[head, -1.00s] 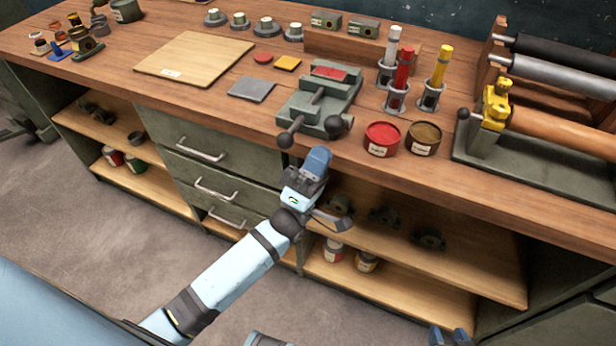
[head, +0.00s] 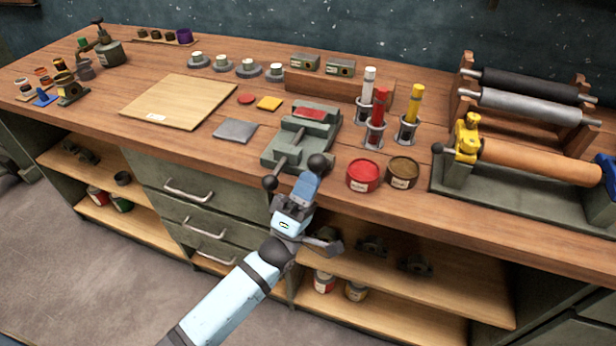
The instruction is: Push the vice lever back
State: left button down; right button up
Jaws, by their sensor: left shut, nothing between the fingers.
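The grey-green vice (head: 272,158) sits at the front edge of the wooden bench, with a red pad on top. Its lever has two dark ball ends at the near side: the right ball (head: 318,163) and the lower left ball (head: 270,184). Much of the bar between them is hard to make out. My left gripper (head: 307,184) is shut and empty, its blue fingertips just below the right ball. They overlap the bench's front edge in the picture; I cannot tell whether they touch the lever. My right gripper is not in view.
A red tin (head: 364,176) and a brown tin (head: 402,172) stand right of the vice. Tubes in holders (head: 375,134) stand behind them. A grey plate (head: 235,131) and a wooden board (head: 190,102) lie left. A roller press (head: 530,160) fills the right end.

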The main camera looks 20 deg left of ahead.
aim_at(312, 160)
pick_arm(q)
jog(key=r+g+y+p, duration=0.1)
jog(key=p, duration=0.2)
jog(key=w+r+n+g+y+p, duration=0.1)
jog(key=r+p, duration=0.1)
jog(key=p, duration=0.2)
jog(key=r+n+g+y+p, duration=0.1)
jog(key=r+p, duration=0.1)
jog(key=p, duration=0.1)
jog(key=shift+w+p, duration=0.3)
jog(key=w+g+y+p, duration=0.1)
jog(key=p, duration=0.2)
jog(key=w+r+n+g+y+p, duration=0.1)
jog(key=g+p, duration=0.1)
jog(key=p, duration=0.1)
jog(key=shift+w+d+r+n, duration=0.1)
jog(key=shift+w+r+n, duration=0.1)
jog(key=shift+n, duration=0.1)
jog(key=shift+w+r+p, duration=0.15)
jog(key=shift+w+p, duration=0.3)
jog(key=shift+w, duration=0.2)
jog(key=shift+a+x, duration=0.2)
jog(key=shift+x, duration=1.2)
jog(key=shift+w, duration=0.2)
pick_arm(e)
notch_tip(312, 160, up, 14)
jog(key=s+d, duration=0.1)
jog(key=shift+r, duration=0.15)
